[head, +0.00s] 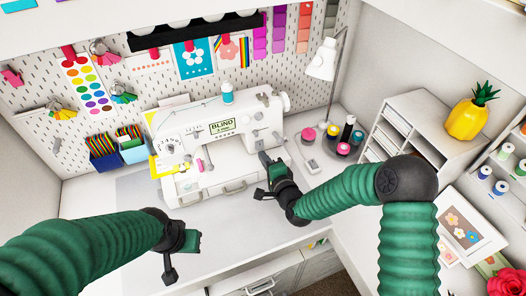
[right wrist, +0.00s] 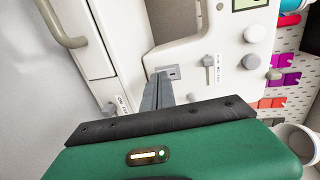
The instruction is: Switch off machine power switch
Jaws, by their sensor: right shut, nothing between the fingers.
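The white sewing machine (head: 247,125) stands on the desk against the pegboard. In the head view, my right gripper (head: 264,162) is at the front of its right end. In the right wrist view, the closed fingers of my right gripper (right wrist: 158,90) are empty and point at the machine's side. Their tips are close to a small grey panel with a dark slot (right wrist: 172,72); I cannot tell whether they touch. A slider (right wrist: 209,62) with small unreadable labels is right of them. I cannot tell which is the power switch. My left gripper (head: 181,258) hangs above the front desk, apart from the machine.
A white lamp (head: 322,60) and several thread spools (head: 345,132) stand right of the machine. A white shelf unit (head: 400,125) is further right. Pen boxes (head: 104,160) stand at the left. The desk (head: 225,210) in front of the machine is clear.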

